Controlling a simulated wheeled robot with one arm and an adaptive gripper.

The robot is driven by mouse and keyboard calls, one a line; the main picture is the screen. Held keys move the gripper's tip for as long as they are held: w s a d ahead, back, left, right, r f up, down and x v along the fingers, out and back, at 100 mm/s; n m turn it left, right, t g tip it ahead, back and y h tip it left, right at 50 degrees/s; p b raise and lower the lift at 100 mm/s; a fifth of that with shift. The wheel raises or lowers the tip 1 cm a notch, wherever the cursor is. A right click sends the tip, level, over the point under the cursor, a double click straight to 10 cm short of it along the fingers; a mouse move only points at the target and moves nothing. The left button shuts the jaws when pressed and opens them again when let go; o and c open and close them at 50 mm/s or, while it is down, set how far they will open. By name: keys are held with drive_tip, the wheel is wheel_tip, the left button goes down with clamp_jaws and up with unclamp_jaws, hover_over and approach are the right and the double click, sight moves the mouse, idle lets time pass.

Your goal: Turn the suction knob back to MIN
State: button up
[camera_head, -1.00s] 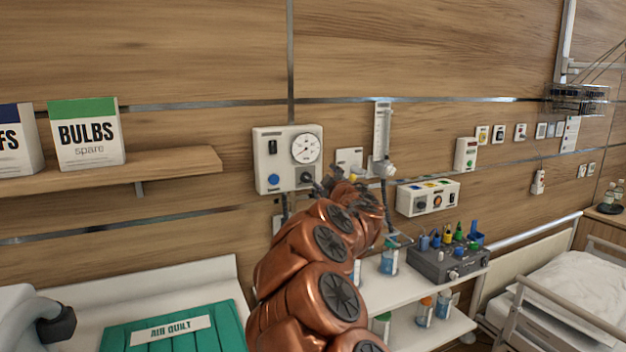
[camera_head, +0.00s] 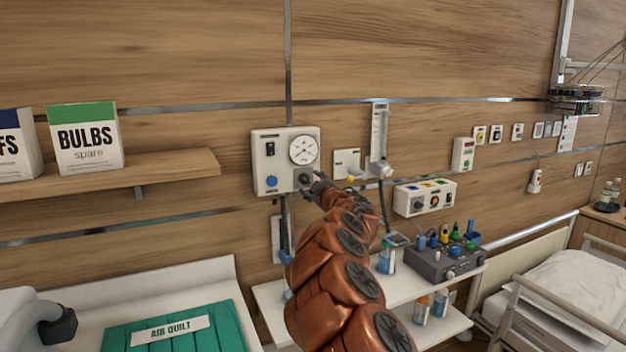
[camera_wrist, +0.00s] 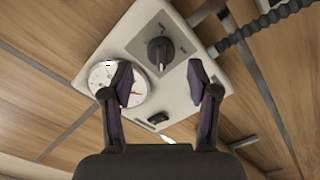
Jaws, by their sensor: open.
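The suction unit (camera_head: 270,161) is a pale box on the wooden wall with a round gauge (camera_head: 303,150), a dark switch, a blue button and a dark knob (camera_head: 305,179) at its lower right. In the wrist view the black knob (camera_wrist: 160,50) has a light pointer line and sits on a grey square plate with small print I cannot read. My gripper (camera_head: 318,183) is close to the knob in the head view. In the wrist view my gripper (camera_wrist: 165,80) is open, its two fingers apart and empty, with the knob beyond and between the fingertips.
In the wrist view a dark ribbed hose (camera_wrist: 260,25) runs beside the unit. A flowmeter (camera_head: 379,140) hangs on the wall to the right. A control box (camera_head: 425,198) and a shelf with bottles and a grey device (camera_head: 447,262) are lower right.

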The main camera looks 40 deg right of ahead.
sight(305, 180)
drive_tip(key=shift+p+x, duration=0.4)
drive_tip(key=shift+x, duration=0.9)
drive_tip(key=shift+c, duration=0.2)
clamp_jaws()
